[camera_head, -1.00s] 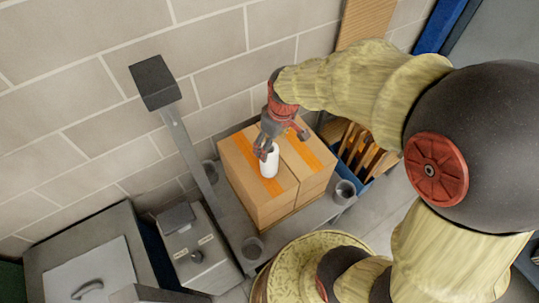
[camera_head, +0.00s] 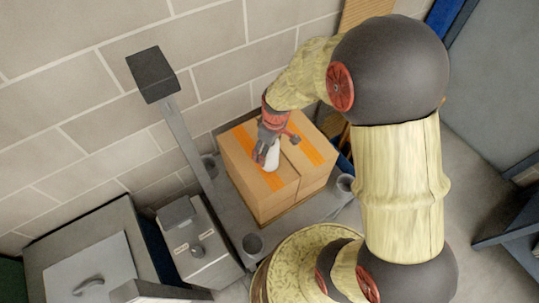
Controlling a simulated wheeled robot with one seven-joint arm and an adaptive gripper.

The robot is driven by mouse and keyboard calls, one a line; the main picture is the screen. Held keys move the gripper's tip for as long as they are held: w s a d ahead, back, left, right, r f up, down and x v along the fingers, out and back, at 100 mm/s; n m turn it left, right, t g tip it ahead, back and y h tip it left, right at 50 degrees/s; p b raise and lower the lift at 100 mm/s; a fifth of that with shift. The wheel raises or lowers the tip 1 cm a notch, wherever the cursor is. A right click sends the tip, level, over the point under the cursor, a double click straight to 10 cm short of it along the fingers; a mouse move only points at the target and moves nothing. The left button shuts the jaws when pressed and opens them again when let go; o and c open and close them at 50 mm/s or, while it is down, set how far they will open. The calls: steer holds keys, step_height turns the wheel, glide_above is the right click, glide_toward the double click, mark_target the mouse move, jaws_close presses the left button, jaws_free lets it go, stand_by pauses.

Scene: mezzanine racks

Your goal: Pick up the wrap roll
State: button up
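The wrap roll (camera_head: 273,160) is a small white cylinder above the top of the cardboard boxes, partly covered by my gripper. It looks tilted, its upper end leaning right. My gripper (camera_head: 266,156), dark grey with a red wrist, reaches down from the upper right. Its fingers lie against the roll and appear shut on it. I cannot tell whether the roll's lower end touches the box.
Brown boxes (camera_head: 258,190) with orange tape stand on a grey platform (camera_head: 228,213) with a slanted post (camera_head: 182,135) at left. A block wall (camera_head: 80,60) is close behind. A grey cabinet (camera_head: 88,265) stands front left.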

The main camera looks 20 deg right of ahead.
steer(key=c, duration=0.3)
steer(key=c, duration=1.1)
steer(key=shift+c, duration=0.6)
steer(key=s+d+r+p, duration=0.3)
steer(key=s+r+p, duration=0.1)
steer(key=s+r, duration=0.9)
steer(key=shift+s+p, duration=0.3)
